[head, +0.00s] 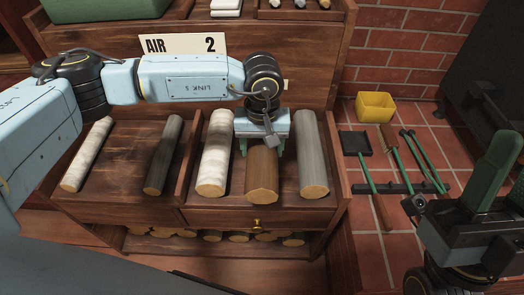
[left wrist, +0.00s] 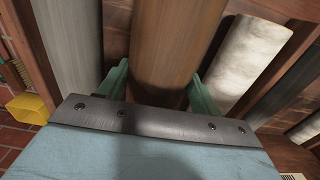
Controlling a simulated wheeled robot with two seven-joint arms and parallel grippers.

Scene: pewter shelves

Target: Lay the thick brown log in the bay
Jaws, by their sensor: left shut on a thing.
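The thick brown log (head: 262,178) is in the right-hand bay (head: 250,217) of the wooden shelf. It lies lengthwise between a pale birch log (head: 214,155) and a grey log (head: 311,155). My left gripper (head: 262,148) is over it, with one green finger on each side, shut on it. The left wrist view shows the brown log (left wrist: 172,45) between the fingers, and its far part is hidden in the head view by the gripper. I cannot tell whether it rests on the bay floor. My right gripper (head: 492,180) is at the right edge, away from the shelf, and its opening is unclear.
The left bay holds a whitish log (head: 88,155) and a dark grey log (head: 163,155), with bare board between. A divider separates the bays. A sign reading AIR 2 (head: 183,44) stands behind. A yellow bin (head: 375,106) and green-handled tools (head: 423,160) are on the tiles at right.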

